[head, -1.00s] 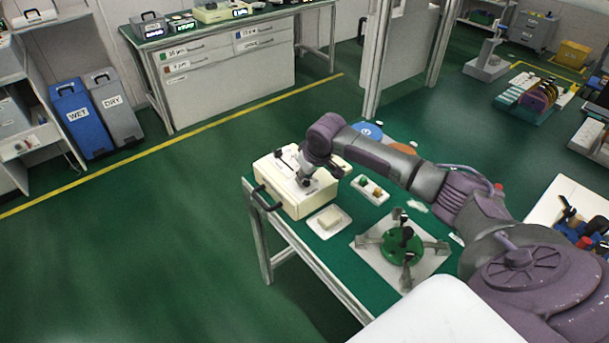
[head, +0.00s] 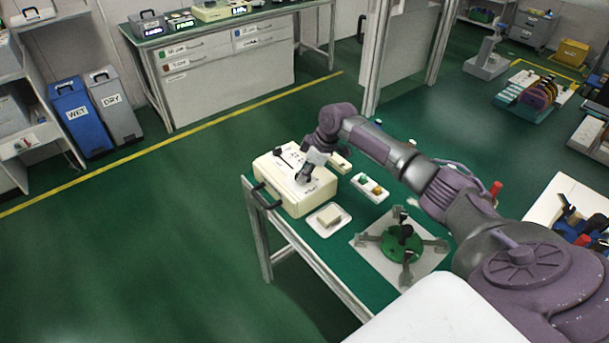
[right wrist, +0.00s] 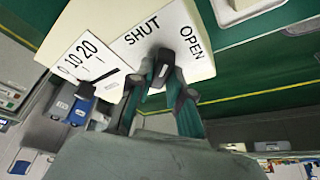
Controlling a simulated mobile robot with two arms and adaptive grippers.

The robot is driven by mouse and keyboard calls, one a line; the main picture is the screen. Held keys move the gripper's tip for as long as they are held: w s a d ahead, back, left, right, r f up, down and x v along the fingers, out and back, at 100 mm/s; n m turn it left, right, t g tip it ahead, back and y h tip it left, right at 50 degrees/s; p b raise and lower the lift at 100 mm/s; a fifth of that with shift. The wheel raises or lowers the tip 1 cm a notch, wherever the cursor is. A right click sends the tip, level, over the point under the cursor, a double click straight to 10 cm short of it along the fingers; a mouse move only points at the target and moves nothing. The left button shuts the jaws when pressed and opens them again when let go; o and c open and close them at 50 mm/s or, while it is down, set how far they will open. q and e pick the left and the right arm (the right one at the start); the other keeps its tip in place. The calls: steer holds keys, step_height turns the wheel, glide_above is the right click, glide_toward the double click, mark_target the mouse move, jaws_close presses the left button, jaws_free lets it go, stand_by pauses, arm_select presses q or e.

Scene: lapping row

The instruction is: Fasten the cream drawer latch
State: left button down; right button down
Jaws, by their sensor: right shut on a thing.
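The cream drawer box (head: 302,206) stands at the left end of the green-topped table, with a black handle (head: 266,197) on its front. Its top also shows in the right wrist view (right wrist: 112,22), with a marked scale and the words SHUT and OPEN. My right gripper (head: 301,178) reaches onto the box top. In the right wrist view, my right gripper (right wrist: 163,76) is shut on the small black latch (right wrist: 165,57), between the two words. The fingers partly hide the latch, so I cannot tell its exact setting. My left gripper is not in view.
A white dish with a pale block (head: 329,216), a small tray with coloured pieces (head: 370,188) and a green round fixture (head: 402,243) on a pale plate share the table. Open green floor lies to the left. WET (head: 78,117) and DRY (head: 115,106) bins stand farther back.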

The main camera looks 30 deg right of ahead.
steer(key=n+g+b, duration=0.1)
steer(key=n+b, duration=0.1)
steer(key=n+y+b, duration=0.1)
steer(key=n+b, duration=0.1)
steer(key=n, duration=0.1)
steer(key=shift+w+f+g, duration=0.15)
steer(key=shift+f+g, duration=0.05)
steer(key=shift+g, duration=0.2)
steer(key=shift+r+n+g+b, duration=0.15)
steer(key=shift+n+g+b, duration=0.75)
steer(key=shift+n+b, duration=1.15)
steer(key=shift+n+p, duration=0.3)
steer(key=shift+n, duration=0.15)
steer(key=c, duration=1.1)
jaws_free()
steer(key=shift+r, duration=0.1)
steer(key=v, duration=1.2)
steer(key=shift+d, duration=0.2)
